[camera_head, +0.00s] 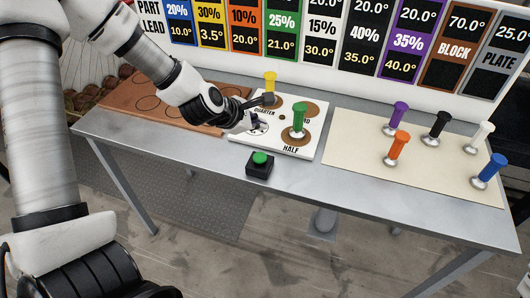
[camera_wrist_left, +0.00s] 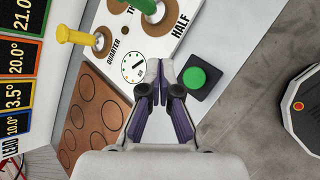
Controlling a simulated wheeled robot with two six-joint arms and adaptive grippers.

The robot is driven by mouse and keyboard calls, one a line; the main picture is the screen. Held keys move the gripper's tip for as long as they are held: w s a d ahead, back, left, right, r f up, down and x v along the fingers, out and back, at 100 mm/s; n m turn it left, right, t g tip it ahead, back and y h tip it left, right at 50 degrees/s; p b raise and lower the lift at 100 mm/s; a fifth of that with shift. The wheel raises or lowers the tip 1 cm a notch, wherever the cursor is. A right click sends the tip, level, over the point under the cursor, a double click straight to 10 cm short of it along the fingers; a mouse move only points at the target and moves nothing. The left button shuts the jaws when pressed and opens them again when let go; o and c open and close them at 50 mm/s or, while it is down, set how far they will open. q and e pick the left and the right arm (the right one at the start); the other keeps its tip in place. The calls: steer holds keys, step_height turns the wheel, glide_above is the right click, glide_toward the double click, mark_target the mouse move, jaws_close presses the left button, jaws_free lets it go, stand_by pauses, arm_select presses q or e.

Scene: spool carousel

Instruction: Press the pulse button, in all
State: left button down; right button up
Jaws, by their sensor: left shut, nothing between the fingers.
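The pulse button is a green cap on a black box (camera_head: 260,159) near the table's front edge, and it also shows in the left wrist view (camera_wrist_left: 195,77). My left gripper (camera_head: 254,116) is shut and empty above the white plate, behind the button in the head view. In the left wrist view the fingertips (camera_wrist_left: 161,90) appear left of the button, apart from it in the picture. The white plate (camera_head: 268,142) carries a yellow spool (camera_head: 270,82) at QUARTER and a green spool (camera_head: 298,118) at HALF. A small dial (camera_wrist_left: 132,66) is partly hidden by my gripper in the head view.
A cream mat (camera_head: 360,165) on the right holds several coloured spools. A brown board (camera_head: 125,97) with ringed circles lies at the left. A sign panel with coloured labels (camera_head: 323,30) stands behind. The grey table's front strip (camera_head: 200,150) is clear around the button.

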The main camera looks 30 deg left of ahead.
mark_target(259, 158)
arm_select(q)
steer(key=shift+f, duration=0.1)
step_height(259, 158, down, 8)
steer(key=b, duration=0.7)
steer(key=shift+f+b, duration=0.35)
steer(key=shift+b, duration=0.05)
steer(key=shift+s+f, duration=0.1)
stand_by(0.7)
steer(key=shift+f+b, duration=0.35)
steer(key=shift+b, duration=0.2)
steer(key=shift+f+b, duration=0.5)
steer(key=shift+b, duration=0.05)
stand_by(0.4)
stand_by(0.4)
steer(key=shift+r+p, duration=0.75)
steer(key=shift+r, duration=0.2)
